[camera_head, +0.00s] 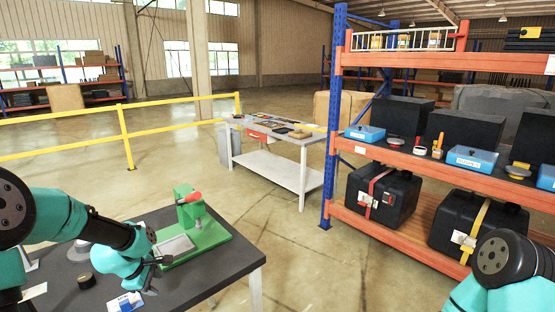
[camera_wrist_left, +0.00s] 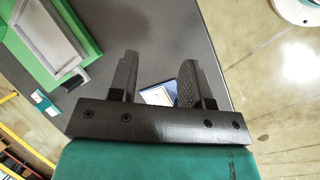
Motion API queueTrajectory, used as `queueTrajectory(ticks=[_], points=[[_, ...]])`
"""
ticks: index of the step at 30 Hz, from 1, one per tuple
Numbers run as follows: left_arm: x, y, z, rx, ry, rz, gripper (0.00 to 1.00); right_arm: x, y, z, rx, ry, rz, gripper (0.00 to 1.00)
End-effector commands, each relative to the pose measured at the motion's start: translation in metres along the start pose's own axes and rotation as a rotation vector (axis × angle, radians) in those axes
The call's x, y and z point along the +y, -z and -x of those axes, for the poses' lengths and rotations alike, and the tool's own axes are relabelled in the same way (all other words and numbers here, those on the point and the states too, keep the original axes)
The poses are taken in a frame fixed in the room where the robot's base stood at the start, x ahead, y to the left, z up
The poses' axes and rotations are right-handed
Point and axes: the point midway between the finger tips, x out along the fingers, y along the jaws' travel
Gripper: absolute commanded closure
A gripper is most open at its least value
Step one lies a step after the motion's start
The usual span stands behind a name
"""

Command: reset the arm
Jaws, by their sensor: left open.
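My left arm comes in from the left in the head view, bent over the dark table (camera_head: 215,260). My left gripper (camera_head: 162,262) is low over the table, beside the green device (camera_head: 195,240), and only partly visible there. In the left wrist view my left gripper (camera_wrist_left: 158,80) shows two dark fingers spread apart with nothing between them. A small blue and white item (camera_wrist_left: 156,94) lies on the table beyond the fingers. My right arm shows at the lower right of the head view; its gripper is out of the picture.
The green device has a red part on top and a grey plate; its corner shows in the wrist view (camera_wrist_left: 55,40). A black round item (camera_head: 87,281) and a blue and white card (camera_head: 125,302) lie nearby. An orange shelf (camera_head: 440,185) stands at right.

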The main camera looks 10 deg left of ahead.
Motion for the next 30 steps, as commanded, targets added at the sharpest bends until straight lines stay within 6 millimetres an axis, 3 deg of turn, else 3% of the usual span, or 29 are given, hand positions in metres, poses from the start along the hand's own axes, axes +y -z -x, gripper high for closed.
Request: queueTrajectory(ticks=[1,5,8,10,14,18,24,27,30], points=[[0.003,-0.025,-0.019,-0.007,-0.01,-0.134,0.56,0.0,0.0,0.0,0.0,0.0,0.0,0.54],[0.005,-0.077,-0.057,-0.012,-0.055,-0.474,0.56,0.0,0.0,0.0,0.0,0.0,0.0,0.54],[-0.007,-0.111,-0.088,-0.021,-0.07,-0.704,0.56,0.0,0.0,0.0,0.0,0.0,0.0,0.54],[-0.029,-0.126,-0.114,-0.035,-0.057,-0.844,0.56,0.0,0.0,0.0,0.0,0.0,0.0,0.54],[-0.085,-0.137,-0.157,-0.078,0.004,-1.023,0.56,0.0,0.0,0.0,0.0,0.0,0.0,0.54],[-0.154,-0.143,-0.192,-0.145,0.08,-1.188,0.56,0.0,0.0,0.0,0.0,0.0,0.0,0.54],[-0.241,-0.151,-0.215,-0.248,0.158,-1.39,0.56,0.0,0.0,0.0,0.0,0.0,0.0,0.54],[-0.264,-0.153,-0.218,-0.278,0.174,-1.448,0.56,0.0,0.0,0.0,0.0,0.0,0.0,0.54],[-0.273,-0.154,-0.219,-0.29,0.179,-1.473,0.56,0.0,0.0,0.0,0.0,0.0,0.0,0.54]])
